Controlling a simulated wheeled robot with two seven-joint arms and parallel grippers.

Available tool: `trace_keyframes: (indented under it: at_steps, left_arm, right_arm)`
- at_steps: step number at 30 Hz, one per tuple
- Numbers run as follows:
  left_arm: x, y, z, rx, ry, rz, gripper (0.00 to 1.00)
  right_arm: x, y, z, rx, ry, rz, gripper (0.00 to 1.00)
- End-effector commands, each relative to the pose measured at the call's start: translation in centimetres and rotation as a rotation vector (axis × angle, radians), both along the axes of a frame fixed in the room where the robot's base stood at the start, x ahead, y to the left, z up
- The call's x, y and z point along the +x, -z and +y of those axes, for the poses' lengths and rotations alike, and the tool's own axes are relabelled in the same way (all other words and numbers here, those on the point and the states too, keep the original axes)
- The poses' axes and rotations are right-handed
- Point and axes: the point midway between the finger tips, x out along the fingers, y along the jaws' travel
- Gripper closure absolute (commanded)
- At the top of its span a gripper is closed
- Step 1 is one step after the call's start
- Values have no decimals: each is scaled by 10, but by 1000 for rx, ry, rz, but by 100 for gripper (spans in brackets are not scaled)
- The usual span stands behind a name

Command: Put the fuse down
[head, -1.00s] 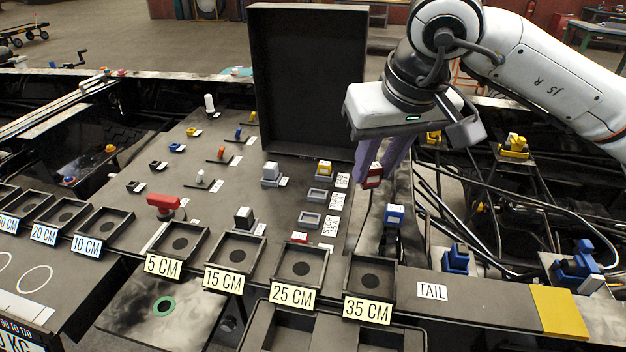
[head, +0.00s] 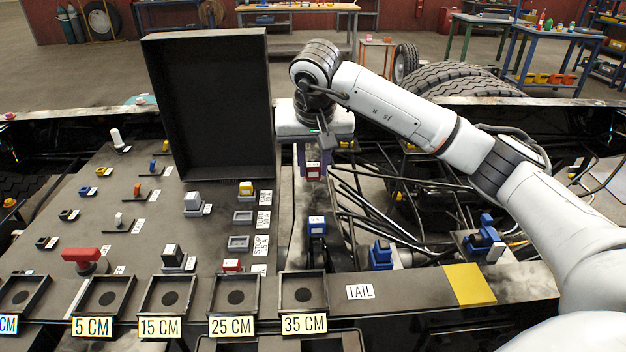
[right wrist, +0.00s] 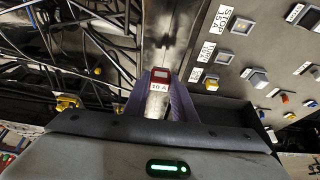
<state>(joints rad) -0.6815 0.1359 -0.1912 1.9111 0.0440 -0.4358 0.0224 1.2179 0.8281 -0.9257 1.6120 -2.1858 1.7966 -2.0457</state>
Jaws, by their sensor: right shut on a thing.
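My right gripper (head: 313,168) is shut on a red fuse (head: 313,173), which it holds in the air to the right of the panel. In the right wrist view, the fuse (right wrist: 160,76) sits between the purple fingers and shows a white "10 A" label. On the panel (head: 135,245), a column of fuse sockets has a yellow-topped fuse (head: 246,188) at the top. Below it are two empty grey sockets (head: 243,217) and (head: 238,243), then a red fuse (head: 231,265). My left gripper is not in view.
A tall black open lid or box (head: 215,110) stands just left of the gripper. Blue connectors (head: 317,226) and (head: 381,255) and black cables (head: 385,205) lie below and right. Square trays (head: 303,293) marked in CM line the front.

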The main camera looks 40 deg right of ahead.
Motion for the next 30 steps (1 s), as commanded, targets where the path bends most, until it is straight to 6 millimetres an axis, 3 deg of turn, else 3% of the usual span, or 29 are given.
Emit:
trace_keyframes:
  at_steps: [10, 21, 22, 24, 30]
  left_arm:
    - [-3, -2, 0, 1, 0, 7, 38]
    - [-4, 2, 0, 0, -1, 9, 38]
    - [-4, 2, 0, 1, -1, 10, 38]
    - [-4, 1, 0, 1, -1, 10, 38]
    - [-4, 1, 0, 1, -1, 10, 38]
  right_arm:
    - [-1, 38, 0, 0, -1, 0, 97]
    - [0, 43, 0, -1, -1, -2, 97]
    - [0, 43, 0, -1, -1, -2, 73]
    - [0, 42, 0, -1, -1, -2, 61]
    - [0, 42, 0, 0, -1, -1, 57]
